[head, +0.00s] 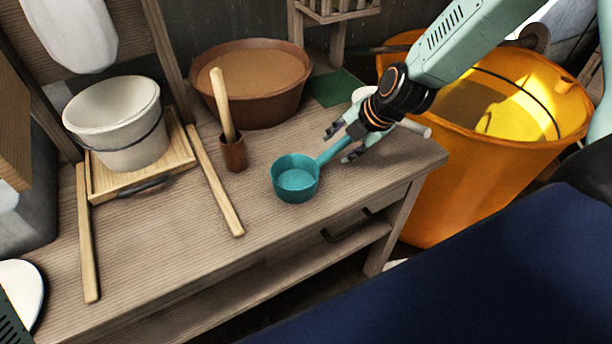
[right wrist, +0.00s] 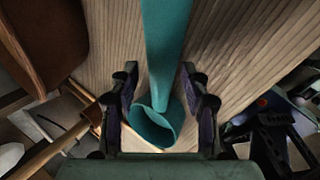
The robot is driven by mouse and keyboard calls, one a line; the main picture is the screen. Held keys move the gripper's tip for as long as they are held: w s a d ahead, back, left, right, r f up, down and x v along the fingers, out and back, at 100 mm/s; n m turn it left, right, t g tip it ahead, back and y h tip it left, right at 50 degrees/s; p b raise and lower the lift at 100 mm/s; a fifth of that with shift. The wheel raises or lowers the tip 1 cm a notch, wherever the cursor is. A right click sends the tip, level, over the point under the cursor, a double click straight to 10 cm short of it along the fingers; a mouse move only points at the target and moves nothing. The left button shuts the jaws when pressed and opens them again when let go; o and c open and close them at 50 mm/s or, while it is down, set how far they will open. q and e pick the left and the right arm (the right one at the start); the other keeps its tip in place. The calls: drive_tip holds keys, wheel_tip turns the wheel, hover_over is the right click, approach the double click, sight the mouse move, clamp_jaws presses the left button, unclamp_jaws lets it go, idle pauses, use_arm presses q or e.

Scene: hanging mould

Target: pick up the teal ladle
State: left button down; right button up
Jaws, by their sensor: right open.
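The teal ladle (head: 295,180) rests on the wooden table, its round cup to the left and its handle (head: 333,151) rising toward the right. My right gripper (head: 341,143) is open at the handle, with one finger on each side of it. In the right wrist view the ladle's handle (right wrist: 166,45) runs between the open fingers (right wrist: 158,82), with a gap showing on both sides. Part of the handle is hidden behind the gripper in the head view. My left gripper is not in view.
A small brown cup with a wooden pestle (head: 233,152) and a brown bowl (head: 263,80) stand left of and behind the ladle. A white bucket (head: 118,125) sits on a wooden tray (head: 105,187). An orange tub (head: 440,190) is right of the table. The table front is mostly clear.

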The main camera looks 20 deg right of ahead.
drive_tip(key=shift+s+d+r, duration=0.1)
drive_tip(key=shift+s+r, duration=0.05)
drive_tip(key=shift+s, duration=0.05)
drive_tip(key=shift+c, duration=0.8)
drive_tip(key=shift+w, duration=0.2)
drive_tip(key=c, duration=0.6)
drive_tip(key=shift+s, duration=0.15)
clamp_jaws()
